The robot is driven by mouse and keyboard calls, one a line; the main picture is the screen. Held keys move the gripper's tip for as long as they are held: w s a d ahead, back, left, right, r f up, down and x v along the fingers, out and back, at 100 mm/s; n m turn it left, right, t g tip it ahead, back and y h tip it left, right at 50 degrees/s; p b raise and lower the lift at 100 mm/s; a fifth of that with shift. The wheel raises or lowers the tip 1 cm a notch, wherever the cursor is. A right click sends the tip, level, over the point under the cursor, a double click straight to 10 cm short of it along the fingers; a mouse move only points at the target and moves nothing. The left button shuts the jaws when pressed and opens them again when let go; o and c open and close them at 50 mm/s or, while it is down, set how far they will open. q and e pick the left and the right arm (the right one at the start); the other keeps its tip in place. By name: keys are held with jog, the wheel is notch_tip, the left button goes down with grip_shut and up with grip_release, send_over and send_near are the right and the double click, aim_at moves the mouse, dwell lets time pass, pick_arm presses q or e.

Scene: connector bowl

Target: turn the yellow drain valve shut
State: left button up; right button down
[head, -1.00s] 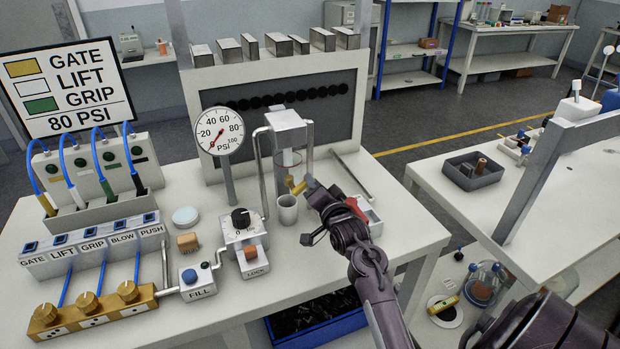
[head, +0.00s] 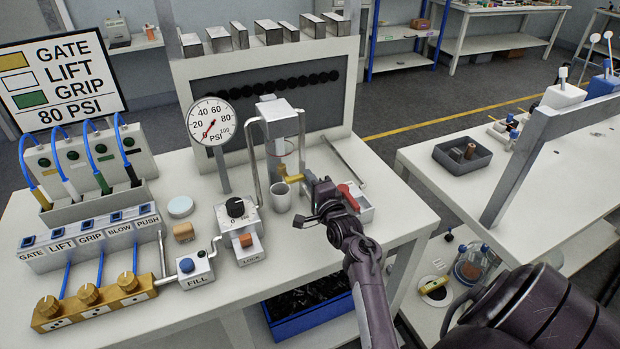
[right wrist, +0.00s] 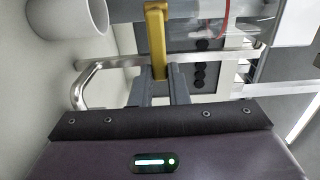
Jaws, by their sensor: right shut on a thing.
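The yellow drain valve (head: 293,179) is on the clear cylinder (head: 281,160) of the grey stand, just above a white cup (head: 281,198). My right gripper (head: 309,179) reaches in from the right and is shut on the valve's handle. In the right wrist view, the yellow handle (right wrist: 156,42) runs up and down the picture, its lower end between the grey fingertips (right wrist: 159,84). The fingers partly hide the handle's end. My left gripper is out of view.
The white cup also shows in the right wrist view (right wrist: 68,16). A bent metal pipe (head: 256,165) stands left of the cylinder. A tray with a red-handled item (head: 348,196) lies close right of my gripper. The PSI gauge (head: 212,121) stands left.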

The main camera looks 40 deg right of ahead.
dwell(0.5)
jog(key=c, duration=1.4)
grip_release()
jog(key=p+v, duration=0.5)
jog(key=v, duration=0.2)
jog(key=shift+s, duration=0.4)
jog(key=shift+a+f, duration=0.1)
